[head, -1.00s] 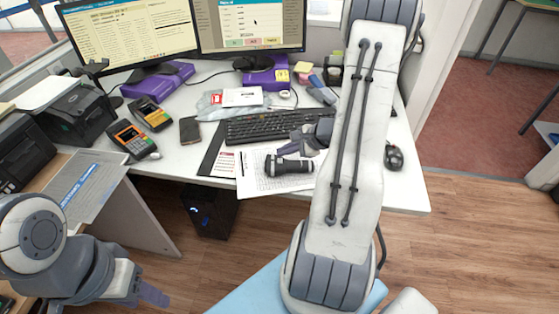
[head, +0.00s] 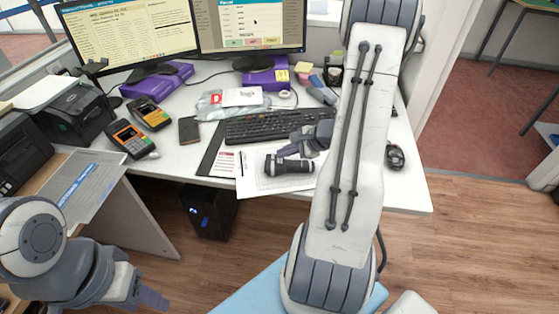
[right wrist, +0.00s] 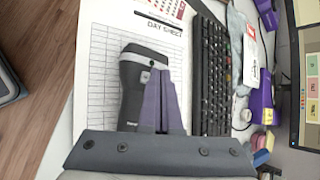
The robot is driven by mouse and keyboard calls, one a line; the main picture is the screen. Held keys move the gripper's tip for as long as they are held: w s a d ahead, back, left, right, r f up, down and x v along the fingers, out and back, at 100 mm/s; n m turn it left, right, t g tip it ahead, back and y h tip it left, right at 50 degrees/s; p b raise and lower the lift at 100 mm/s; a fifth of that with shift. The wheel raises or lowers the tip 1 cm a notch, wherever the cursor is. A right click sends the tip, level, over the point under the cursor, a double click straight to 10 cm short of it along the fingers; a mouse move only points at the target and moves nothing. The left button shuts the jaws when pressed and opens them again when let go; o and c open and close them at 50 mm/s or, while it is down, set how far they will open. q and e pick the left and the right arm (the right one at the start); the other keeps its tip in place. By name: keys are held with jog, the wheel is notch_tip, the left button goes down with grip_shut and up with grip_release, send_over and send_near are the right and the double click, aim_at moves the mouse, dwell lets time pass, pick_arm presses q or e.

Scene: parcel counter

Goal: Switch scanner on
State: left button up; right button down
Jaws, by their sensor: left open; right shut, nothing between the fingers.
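The scanner (head: 288,165) is a dark, handheld device with a light band, lying on a printed day sheet on the desk. In the right wrist view the scanner (right wrist: 131,97) shows a small light button (right wrist: 145,77) near its banded end. My right gripper (head: 296,145) is shut and empty, just behind the scanner in the head view. In the right wrist view its purple fingertips (right wrist: 160,72) overlap the scanner's edge, close beside the button; I cannot tell whether they touch. My left gripper (head: 152,298) is open, low at the left, away from the scanner.
A black keyboard (head: 265,127) lies behind the scanner, with a phone (head: 189,130) and a card terminal (head: 131,139) to the left. A mouse (head: 395,156) is at the right. Two monitors (head: 250,25) stand at the back.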

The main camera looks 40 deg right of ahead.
aim_at(284, 163)
jog(key=shift+f+b, duration=0.45)
jog(key=shift+b, duration=0.15)
dwell(0.4)
jog(key=shift+r+p, duration=0.55)
jog(key=shift+r, duration=0.35)
jog(key=shift+r, duration=0.1)
notch_tip(284, 163, up, 6)
jog(key=p, duration=0.4)
dwell(0.4)
